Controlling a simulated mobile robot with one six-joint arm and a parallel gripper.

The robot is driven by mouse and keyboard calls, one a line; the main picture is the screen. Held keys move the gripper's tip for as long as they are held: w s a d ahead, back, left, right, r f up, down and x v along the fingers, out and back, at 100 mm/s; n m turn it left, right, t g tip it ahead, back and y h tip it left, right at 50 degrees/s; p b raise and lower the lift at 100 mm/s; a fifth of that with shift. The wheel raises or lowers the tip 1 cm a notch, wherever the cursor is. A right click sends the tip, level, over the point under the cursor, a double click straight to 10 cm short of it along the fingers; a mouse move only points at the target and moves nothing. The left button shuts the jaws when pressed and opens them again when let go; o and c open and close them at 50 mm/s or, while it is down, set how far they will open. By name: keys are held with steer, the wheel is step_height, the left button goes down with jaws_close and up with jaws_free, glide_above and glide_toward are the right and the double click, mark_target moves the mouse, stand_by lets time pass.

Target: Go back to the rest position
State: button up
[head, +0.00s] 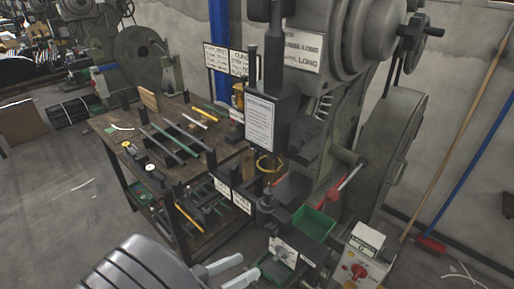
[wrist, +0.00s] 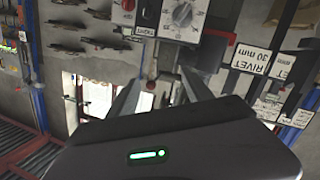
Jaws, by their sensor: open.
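My gripper (head: 241,268) shows at the bottom of the head view, low in front of the rivet press (head: 272,125). Its two pale grey fingers are spread apart and nothing is seen between them. In the wrist view my gripper (wrist: 160,88) also shows open and empty, with its dark body and a green light along the bottom. Part of my rounded dark arm fills the lower left of the head view.
A control box (head: 361,268) with a red knob stands right of my gripper. A green bin (head: 313,223) sits by the press. A wooden workbench (head: 187,150) with tools stands left. A blue broom (head: 466,165) leans on the wall. Open floor (head: 60,210) lies left.

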steer(key=s+d+r+g+y, duration=0.25)
steer(key=d+r+g, duration=0.25)
steer(key=d, duration=0.3)
steer(key=s+d+r+g+y, duration=0.2)
steer(key=d+r+g+y, duration=0.15)
steer(key=d+g, duration=0.4)
steer(key=s+d+r+n+t+y, duration=0.1)
steer(key=s+d+r+t+y, duration=0.1)
steer(key=s+r+t+y, duration=0.3)
step_height(320, 180, up, 4)
steer(key=t+y, duration=0.3)
steer(key=shift+s+r+y, duration=0.15)
steer(key=shift+r+y, duration=0.05)
steer(key=shift+y, duration=0.2)
